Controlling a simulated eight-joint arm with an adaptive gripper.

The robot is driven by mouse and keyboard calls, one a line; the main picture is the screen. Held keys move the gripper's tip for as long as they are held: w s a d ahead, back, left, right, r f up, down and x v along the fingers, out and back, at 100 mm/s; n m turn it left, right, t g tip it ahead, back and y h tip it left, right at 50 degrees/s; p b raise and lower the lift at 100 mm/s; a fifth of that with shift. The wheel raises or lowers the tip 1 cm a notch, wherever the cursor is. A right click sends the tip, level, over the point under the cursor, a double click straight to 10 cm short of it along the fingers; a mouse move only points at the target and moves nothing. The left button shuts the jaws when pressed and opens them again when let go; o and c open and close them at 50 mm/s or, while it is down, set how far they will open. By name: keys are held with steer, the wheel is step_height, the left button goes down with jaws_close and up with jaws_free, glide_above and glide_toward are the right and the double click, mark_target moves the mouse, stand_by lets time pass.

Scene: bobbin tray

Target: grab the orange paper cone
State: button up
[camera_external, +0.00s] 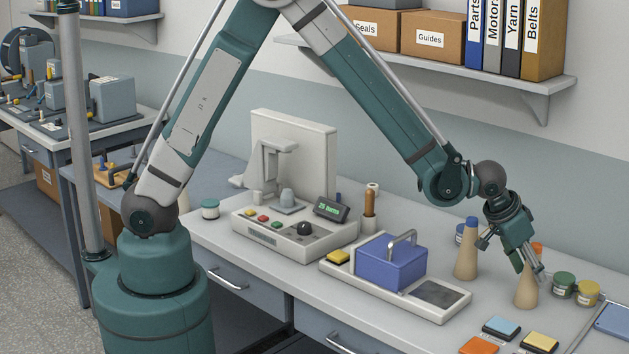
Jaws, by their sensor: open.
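The orange paper cone appears to be the tan cone (526,294) with an orange top, standing upright on the bench at the right. Its upper part is partly hidden by my gripper. My gripper (532,271) is open and points down at this cone, with its fingers at the height of the upper part. I cannot tell whether the fingers touch the cone or stand in front of it. A second tan cone (466,258) with a blue top stands upright to the left of my gripper.
Green-lidded (563,284) and yellow-lidded (587,292) jars stand close right of the cone. Coloured pads, blue (502,327), yellow (540,342) and orange (478,346), lie in front. A tray (452,308) with a blue handled block (390,264) is to the left.

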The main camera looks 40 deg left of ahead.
steer(key=shift+w+d+f, duration=0.1)
steer(key=shift+w+f, duration=0.05)
steer(key=shift+f, duration=0.15)
steer(key=shift+f, duration=0.1)
steer(key=shift+x, duration=2.55)
steer(key=shift+w, duration=0.1)
steer(key=shift+c, duration=0.7)
steer(key=c, duration=0.9)
